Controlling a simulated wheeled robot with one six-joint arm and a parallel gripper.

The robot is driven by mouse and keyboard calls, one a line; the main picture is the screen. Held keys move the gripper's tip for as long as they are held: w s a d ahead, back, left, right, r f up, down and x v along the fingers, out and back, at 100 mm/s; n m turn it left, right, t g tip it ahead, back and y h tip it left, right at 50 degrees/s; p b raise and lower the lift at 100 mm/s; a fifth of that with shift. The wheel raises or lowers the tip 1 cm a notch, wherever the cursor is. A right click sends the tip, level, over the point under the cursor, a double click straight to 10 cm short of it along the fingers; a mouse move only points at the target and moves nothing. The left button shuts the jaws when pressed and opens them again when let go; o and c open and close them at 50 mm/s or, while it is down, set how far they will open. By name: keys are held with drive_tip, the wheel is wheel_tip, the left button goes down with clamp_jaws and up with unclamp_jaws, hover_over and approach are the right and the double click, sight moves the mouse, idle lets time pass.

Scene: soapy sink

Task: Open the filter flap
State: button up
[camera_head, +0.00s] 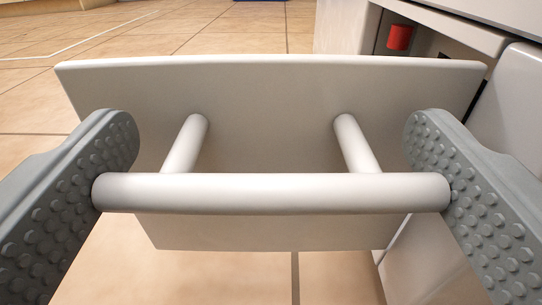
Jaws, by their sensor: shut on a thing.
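The filter flap (270,105) is a pale grey panel in the middle of the view. It stands swung out from the white cabinet at the right, over the tiled floor. A white bar handle (272,194) on two posts sticks out from it towards me. My gripper (272,180) is shut on the handle, with one grey studded finger against each end of the bar. The flap's hinge is hidden.
The white appliance body (445,245) stands close at the right. Beside the flap's top right is an opening with a red part (399,37) in it. Beige floor tiles (215,28) lie free behind and to the left. A blue thing shows at the top edge.

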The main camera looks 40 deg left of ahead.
idle(0.4)
drive_tip(key=o, duration=1.1)
drive_tip(key=shift+d, duration=0.1)
drive_tip(key=v, duration=1.7)
drive_tip(key=shift+d, duration=0.15)
